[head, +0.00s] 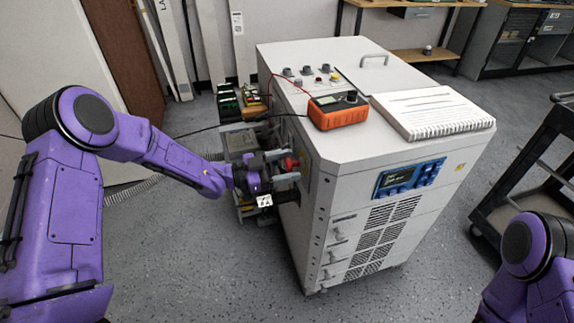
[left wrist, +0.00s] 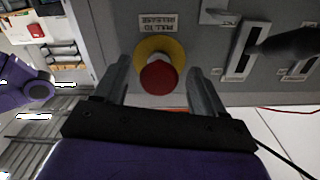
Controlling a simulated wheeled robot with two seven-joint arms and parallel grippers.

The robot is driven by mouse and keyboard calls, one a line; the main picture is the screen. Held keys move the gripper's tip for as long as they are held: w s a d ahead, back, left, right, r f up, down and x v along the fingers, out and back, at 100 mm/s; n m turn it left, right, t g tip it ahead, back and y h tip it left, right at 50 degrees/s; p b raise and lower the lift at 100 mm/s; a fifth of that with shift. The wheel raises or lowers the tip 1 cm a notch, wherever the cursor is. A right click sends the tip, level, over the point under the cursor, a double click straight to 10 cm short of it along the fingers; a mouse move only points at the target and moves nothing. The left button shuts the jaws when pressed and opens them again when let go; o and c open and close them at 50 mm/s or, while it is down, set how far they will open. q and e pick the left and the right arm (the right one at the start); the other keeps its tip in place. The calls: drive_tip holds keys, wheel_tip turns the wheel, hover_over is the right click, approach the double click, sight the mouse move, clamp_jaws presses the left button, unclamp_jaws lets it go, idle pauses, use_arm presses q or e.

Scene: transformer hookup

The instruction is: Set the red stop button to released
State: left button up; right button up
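The red stop button (left wrist: 158,77) sits on a yellow round base (left wrist: 152,50) on the grey panel, under a label reading "PULL TO RELEASE" (left wrist: 159,21). In the head view the red button (head: 290,163) shows at the left side of the white cabinet (head: 330,215). My left gripper (head: 288,166) is open, with one finger on each side of the button. In the left wrist view the fingers (left wrist: 158,85) stand apart from the red cap, with gaps on both sides. My right gripper is not in view; only part of my right arm shows.
An orange meter (head: 338,113) and a spiral notebook (head: 432,112) lie on the cabinet top. Switch handles (left wrist: 247,50) stand on the panel beside the button. A dark cart (head: 530,180) stands at the right. Cables (head: 215,127) run near my left arm.

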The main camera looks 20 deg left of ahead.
use_arm(q)
drive_tip(key=v, duration=1)
drive_tip(key=shift+s+a, duration=0.2)
drive_tip(key=shift+s, duration=0.05)
